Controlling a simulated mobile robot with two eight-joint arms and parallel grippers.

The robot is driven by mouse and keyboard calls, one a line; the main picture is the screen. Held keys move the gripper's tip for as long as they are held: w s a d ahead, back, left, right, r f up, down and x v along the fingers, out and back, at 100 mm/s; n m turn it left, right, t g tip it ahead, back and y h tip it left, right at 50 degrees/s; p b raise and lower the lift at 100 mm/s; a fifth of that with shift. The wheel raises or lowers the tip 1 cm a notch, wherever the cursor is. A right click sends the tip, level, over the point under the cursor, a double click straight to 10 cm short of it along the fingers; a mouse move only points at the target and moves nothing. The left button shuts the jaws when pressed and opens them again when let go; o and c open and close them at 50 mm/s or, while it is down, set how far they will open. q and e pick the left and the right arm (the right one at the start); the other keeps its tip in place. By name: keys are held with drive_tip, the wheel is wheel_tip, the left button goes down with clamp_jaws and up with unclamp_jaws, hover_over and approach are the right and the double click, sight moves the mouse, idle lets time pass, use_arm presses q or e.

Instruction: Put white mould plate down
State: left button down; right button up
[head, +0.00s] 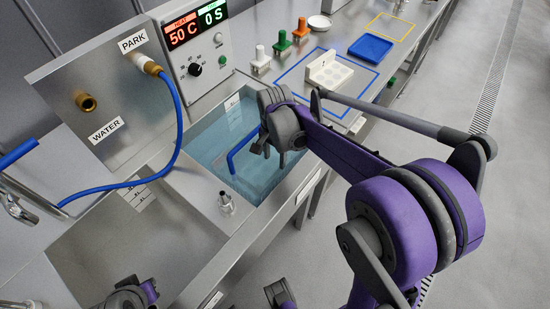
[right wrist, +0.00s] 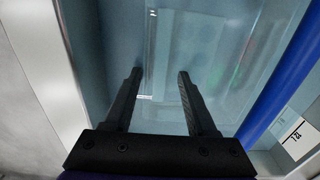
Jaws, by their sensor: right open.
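A white mould plate (head: 329,77) with round hollows and a raised back edge rests on the steel counter inside a blue outlined rectangle (head: 345,56). My right gripper (head: 262,148) is over the water bath (head: 222,141), left of and nearer than the plate, apart from it. In the right wrist view its two fingers (right wrist: 159,75) are open with nothing between them, over the water. A blue bent bar (head: 240,150) is beside the gripper; it also shows in the right wrist view (right wrist: 285,75). A dark part of my left arm (head: 130,295) shows at the bottom; its fingers are not clear.
A blue tray (head: 371,47) and a yellow outlined area (head: 391,27) lie farther along the counter. White, green and orange stamps (head: 281,43) stand behind the plate. The heater panel (head: 198,45) reads 50 C and 0 S. A blue hose (head: 177,120) hangs at left.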

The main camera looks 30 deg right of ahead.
wheel_tip(320, 180, up, 11)
drive_tip(key=p, duration=0.1)
drive_tip(key=shift+r, duration=0.15)
idle(0.4)
